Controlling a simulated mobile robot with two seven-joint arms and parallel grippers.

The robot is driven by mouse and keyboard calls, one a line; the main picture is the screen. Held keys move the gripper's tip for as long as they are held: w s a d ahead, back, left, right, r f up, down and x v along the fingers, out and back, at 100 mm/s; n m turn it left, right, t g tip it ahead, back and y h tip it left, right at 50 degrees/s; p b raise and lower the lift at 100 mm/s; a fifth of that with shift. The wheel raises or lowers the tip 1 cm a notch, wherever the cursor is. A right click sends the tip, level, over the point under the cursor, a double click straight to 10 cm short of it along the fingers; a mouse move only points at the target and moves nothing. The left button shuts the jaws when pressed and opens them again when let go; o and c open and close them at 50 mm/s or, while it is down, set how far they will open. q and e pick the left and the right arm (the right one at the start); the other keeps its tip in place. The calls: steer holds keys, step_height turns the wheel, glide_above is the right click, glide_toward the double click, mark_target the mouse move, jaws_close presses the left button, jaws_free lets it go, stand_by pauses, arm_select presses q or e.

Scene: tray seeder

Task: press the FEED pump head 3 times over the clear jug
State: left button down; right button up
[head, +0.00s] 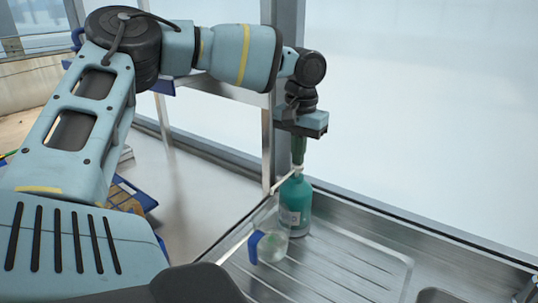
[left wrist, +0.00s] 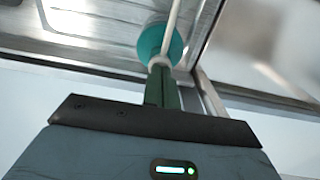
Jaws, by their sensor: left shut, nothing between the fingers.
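A teal pump bottle (head: 295,205) with a pale label stands upright on the metal drainboard; the label is too small to read. Its white pump head (head: 288,178) has a long spout slanting down left towards the clear jug (head: 272,246), which has a blue handle and stands just in front of the bottle. My left gripper (head: 299,160) points straight down with its green fingers shut and empty, right above the pump head. In the left wrist view the fingertips (left wrist: 160,68) overlap the pump top, with the teal bottle (left wrist: 152,42) beyond; contact cannot be told. My right gripper is out of view.
A metal frame post (head: 268,130) stands close behind and left of the bottle. A window wall runs along the back.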

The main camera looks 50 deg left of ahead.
arm_select(q)
steer(key=shift+r+p, duration=0.45)
steer(key=shift+r, duration=0.7)
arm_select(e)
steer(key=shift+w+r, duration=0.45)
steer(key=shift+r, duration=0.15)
arm_select(q)
steer(key=shift+f, duration=0.15)
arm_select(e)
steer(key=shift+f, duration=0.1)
